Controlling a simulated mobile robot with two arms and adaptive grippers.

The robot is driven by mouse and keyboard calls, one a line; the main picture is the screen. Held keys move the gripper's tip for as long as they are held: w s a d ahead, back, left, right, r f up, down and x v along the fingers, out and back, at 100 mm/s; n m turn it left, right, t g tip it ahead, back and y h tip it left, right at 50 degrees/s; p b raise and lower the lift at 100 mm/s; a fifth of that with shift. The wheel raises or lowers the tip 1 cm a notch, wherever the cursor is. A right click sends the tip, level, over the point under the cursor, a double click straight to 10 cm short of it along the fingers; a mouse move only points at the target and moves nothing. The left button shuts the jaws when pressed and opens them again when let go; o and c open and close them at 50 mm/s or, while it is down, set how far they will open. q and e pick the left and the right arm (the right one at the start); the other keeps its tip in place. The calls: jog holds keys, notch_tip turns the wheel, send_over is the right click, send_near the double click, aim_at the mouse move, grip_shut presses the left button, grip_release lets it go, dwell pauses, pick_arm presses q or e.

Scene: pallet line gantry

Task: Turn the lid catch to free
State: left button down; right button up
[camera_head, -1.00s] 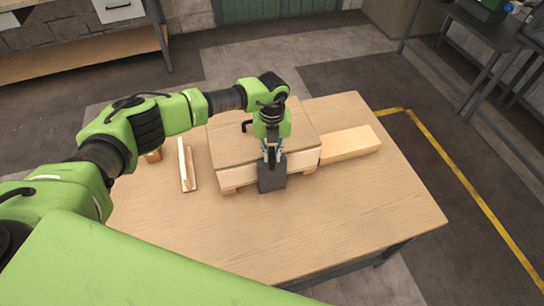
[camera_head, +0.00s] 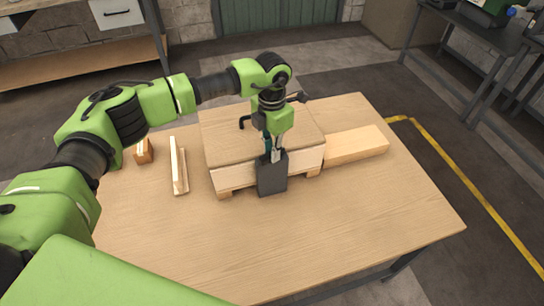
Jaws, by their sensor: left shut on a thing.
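A low wooden box (camera_head: 235,178) with a flat lid (camera_head: 222,145) stands on the table. The lid carries a black handle (camera_head: 244,123). A dark grey plate (camera_head: 272,182) is on the box's front side. My left gripper (camera_head: 272,152) points down at the top of this plate, at the lid's front edge, and is shut on the lid catch. The catch is mostly hidden by the fingers, so its angle cannot be told. My right gripper is out of view.
The wooden table (camera_head: 330,230) is clear in front. A wooden beam (camera_head: 356,146) lies right of the box. An upright wooden piece on a base (camera_head: 178,166) and a small wooden block (camera_head: 143,151) stand to the left.

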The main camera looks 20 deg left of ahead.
pick_arm(q)
jog(key=shift+w+f+m+b, duration=0.1)
jog(key=shift+m+b, duration=0.85)
jog(key=shift+m, duration=0.25)
jog(key=shift+m+b, duration=0.65)
jog(key=shift+m, duration=0.25)
jog(key=shift+r, duration=0.2)
jog(key=c, duration=2)
grip_release()
jog(key=shift+o, duration=0.2)
notch_tip(320, 180, up, 12)
